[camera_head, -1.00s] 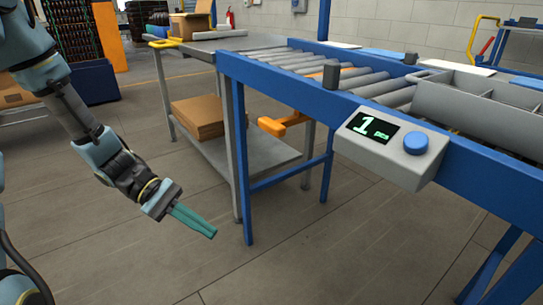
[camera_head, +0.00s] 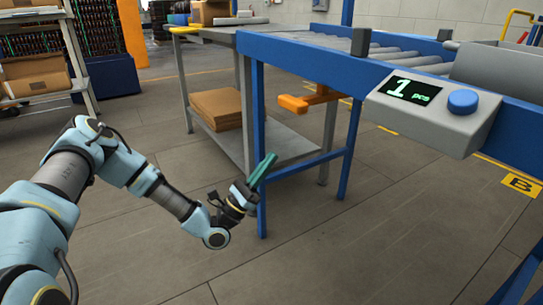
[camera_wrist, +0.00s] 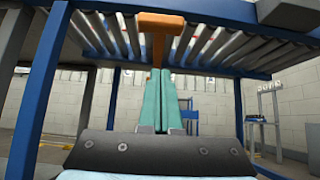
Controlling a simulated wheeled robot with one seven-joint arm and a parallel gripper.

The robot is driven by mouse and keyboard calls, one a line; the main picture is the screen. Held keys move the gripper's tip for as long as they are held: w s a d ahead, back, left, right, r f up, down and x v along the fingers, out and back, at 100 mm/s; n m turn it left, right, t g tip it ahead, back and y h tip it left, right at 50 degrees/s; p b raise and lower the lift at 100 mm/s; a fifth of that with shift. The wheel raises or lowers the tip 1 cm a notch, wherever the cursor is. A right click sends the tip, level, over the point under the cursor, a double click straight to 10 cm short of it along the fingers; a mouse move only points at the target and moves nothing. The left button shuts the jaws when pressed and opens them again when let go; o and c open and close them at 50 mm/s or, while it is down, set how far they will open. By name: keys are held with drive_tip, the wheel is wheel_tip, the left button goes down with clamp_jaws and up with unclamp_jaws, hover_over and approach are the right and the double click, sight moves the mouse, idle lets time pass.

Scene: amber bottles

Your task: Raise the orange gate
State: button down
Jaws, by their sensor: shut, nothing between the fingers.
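An orange T-shaped handle (camera_head: 305,102), which looks like part of the gate, sticks out under the near side of the blue-framed roller conveyor (camera_head: 300,52). The handle also shows in the wrist view (camera_wrist: 160,24), straight ahead of and above my fingertips, hanging below the rollers. My gripper (camera_head: 267,160) has teal fingers, pressed together and empty. It points up beside the conveyor's front blue leg, lower than the handle and to its left in the head view. In the wrist view my gripper (camera_wrist: 161,72) lines up with the handle's stem; I cannot tell the gap between them.
A control box (camera_head: 433,110) with a display reading "1 pcs" and a blue button is on the conveyor's near side. Blue legs and a grey shelf (camera_head: 275,145) with cardboard (camera_head: 217,108) stand close to my gripper. The floor in front is clear.

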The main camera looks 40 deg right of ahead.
sight(288, 103)
drive_tip(key=d+r+b, duration=0.1)
drive_tip(key=d+r, duration=0.4)
drive_tip(key=r, duration=0.4)
drive_tip(key=shift+s+d+r+b, duration=0.2)
drive_tip(key=shift+d+r+b, duration=0.1)
drive_tip(key=shift+b, duration=0.05)
wheel_tip(288, 103, up, 5)
drive_tip(key=p, duration=0.7)
drive_tip(key=shift+r, duration=0.1)
drive_tip(key=shift+r, duration=0.1)
drive_tip(key=a+f, duration=0.7)
drive_tip(key=f, duration=0.5)
drive_tip(key=shift+w+b, duration=0.2)
drive_tip(key=shift+b, duration=0.15)
